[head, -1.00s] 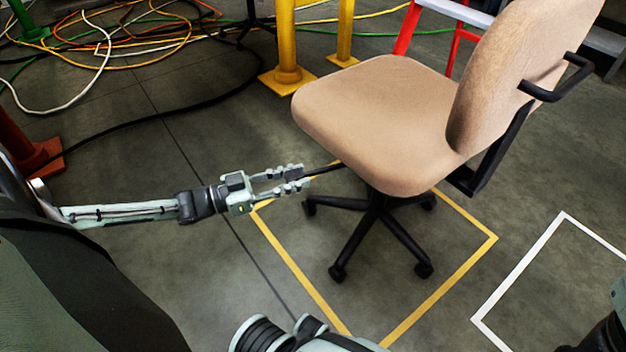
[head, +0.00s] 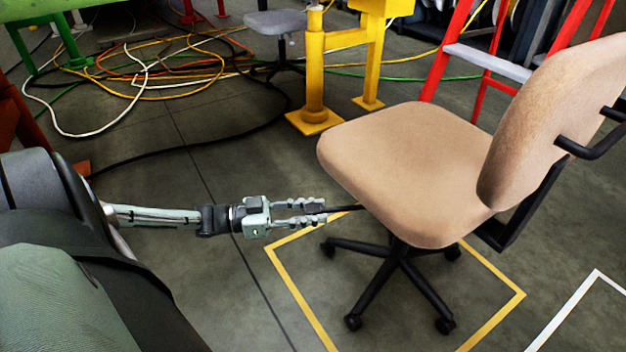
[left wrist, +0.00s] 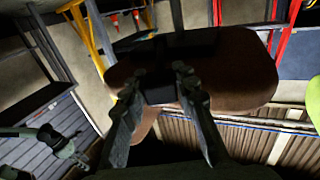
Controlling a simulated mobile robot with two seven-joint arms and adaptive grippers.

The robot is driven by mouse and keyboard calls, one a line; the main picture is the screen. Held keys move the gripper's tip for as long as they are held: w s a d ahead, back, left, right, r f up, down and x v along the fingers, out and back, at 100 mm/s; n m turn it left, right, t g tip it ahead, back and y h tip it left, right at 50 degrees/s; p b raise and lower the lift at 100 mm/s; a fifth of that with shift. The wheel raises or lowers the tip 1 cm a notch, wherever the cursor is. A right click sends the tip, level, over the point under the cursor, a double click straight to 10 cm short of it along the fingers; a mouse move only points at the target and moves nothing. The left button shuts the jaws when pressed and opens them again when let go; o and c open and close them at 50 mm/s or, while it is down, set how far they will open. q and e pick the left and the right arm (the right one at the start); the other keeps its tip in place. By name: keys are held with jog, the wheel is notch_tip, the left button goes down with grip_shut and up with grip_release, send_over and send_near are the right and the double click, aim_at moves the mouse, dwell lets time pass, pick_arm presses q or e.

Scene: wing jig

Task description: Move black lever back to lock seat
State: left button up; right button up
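The black lever (head: 345,209) sticks out to the left from under the tan seat (head: 400,165) of the office chair. My left gripper (head: 322,210) is at the lever's outer end, level with the seat's lower edge. Its two fingers lie on either side of the lever and look shut on it. In the left wrist view, the fingertips (left wrist: 160,80) flank a dark end piece of the lever (left wrist: 160,90), with the seat's brown underside (left wrist: 240,75) beyond. The lever's inner end is hidden under the seat.
The chair's black wheeled base (head: 395,275) stands within a yellow floor outline (head: 495,310). A yellow post (head: 315,80) and a red ladder (head: 450,50) stand behind. Cables (head: 150,70) lie at the back left. The floor left of the chair is clear.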

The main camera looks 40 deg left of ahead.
pick_arm(q)
jog(key=o, duration=0.4)
jog(key=v, duration=1.2)
